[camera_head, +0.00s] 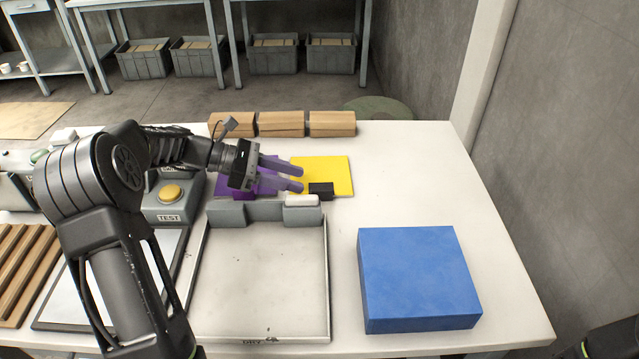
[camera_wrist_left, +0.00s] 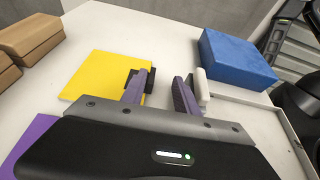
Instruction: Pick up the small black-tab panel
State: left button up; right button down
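A flat yellow panel (camera_head: 338,170) lies on the white table, with a black tab (camera_head: 321,190) at its near edge. In the left wrist view, the yellow panel (camera_wrist_left: 98,78) lies left of the fingers, and the black tab (camera_wrist_left: 131,79) is partly hidden behind one finger. My left gripper (camera_head: 301,173) has purple fingers, spread apart with nothing visible between them, over the panel's left part in the head view. It also shows in the left wrist view (camera_wrist_left: 165,80). I cannot tell whether a finger touches the tab. My right gripper is not in view.
A purple panel (camera_head: 222,188) lies partly under my left gripper. A grey-walled tray (camera_head: 262,290) with a white block (camera_head: 301,200) at its back edge is in front. A blue block (camera_head: 415,275) stands right. Wooden blocks (camera_head: 281,124) line the back.

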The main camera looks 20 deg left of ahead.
aim_at(321, 190)
pick_arm(q)
jog(key=shift+w+a+f+b, duration=0.2)
jog(key=shift+f+b, duration=0.15)
jog(key=shift+f, duration=0.15)
jog(key=shift+w+a+f+b, duration=0.1)
jog(key=shift+w+f+b, duration=0.1)
jog(key=shift+f+b, duration=0.2)
jog(key=shift+x, duration=0.8)
jog(key=shift+w+d+f, duration=0.15)
jog(key=shift+d, duration=0.3)
jog(key=x, duration=0.5)
jog(key=shift+w+f, duration=0.15)
jog(key=shift+w, duration=0.05)
